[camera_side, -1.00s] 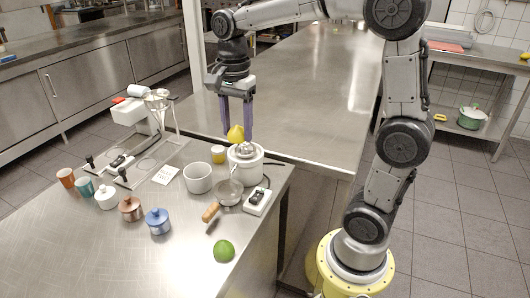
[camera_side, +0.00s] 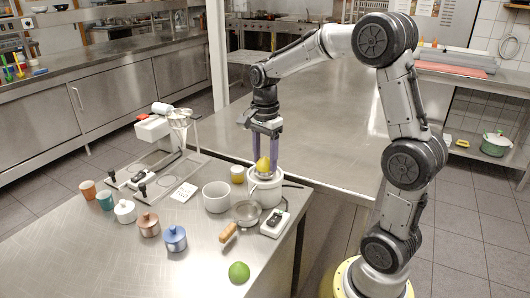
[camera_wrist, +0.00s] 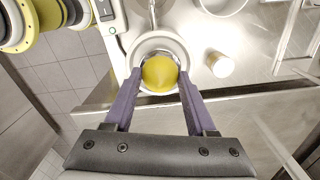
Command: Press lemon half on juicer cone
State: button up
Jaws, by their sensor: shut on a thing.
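The yellow lemon half (camera_side: 263,164) is between the two purple fingers of my gripper (camera_side: 264,163), which points straight down and is shut on it. The lemon is at the top of the white juicer (camera_side: 265,189), over its middle, with its rounded end up. The cone is hidden under the lemon, so I cannot tell how firmly they touch. In the wrist view the lemon (camera_wrist: 159,74) sits inside the juicer's round pale rim (camera_wrist: 158,43), with one fingertip on each side.
A white pot (camera_side: 216,197), a yellow-topped cup (camera_side: 237,174), a wooden-handled strainer (camera_side: 246,212) and a switch box (camera_side: 275,223) stand close to the juicer. A green lime (camera_side: 239,272) lies at the front. Several small pots and cups line the left.

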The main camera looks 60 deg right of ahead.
aim_at(265, 159)
jog(key=shift+f, duration=0.7)
dwell(0.7)
dwell(1.4)
jog(key=shift+r, duration=3.05)
